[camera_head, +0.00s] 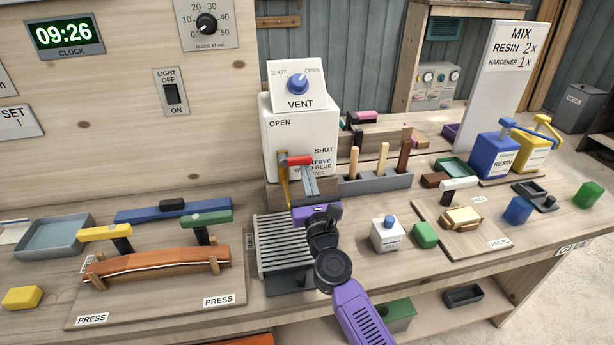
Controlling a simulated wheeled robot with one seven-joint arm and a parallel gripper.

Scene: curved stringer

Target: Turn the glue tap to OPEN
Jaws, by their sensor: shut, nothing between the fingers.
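The glue container (285,120) is a white box on the bench, marked OPEN at its upper left and SHUT at its right. The glue tap's red handle (298,160) is on its front and lies about level, its free end to the right, toward SHUT. A brass-coloured spout (284,178) hangs at the handle's left end. My gripper (309,173) is shut and empty, with its fingers just below the handle's right part. I cannot tell whether they touch it. My fingers and wrist hide part of the box's lower front.
A slatted grate (280,245) lies below the tap. A grey holder (375,183) with upright handles stands close on the right. A small white bottle (387,235) and a green block (425,235) are right of my arm. A clamped wooden piece (150,262) lies left.

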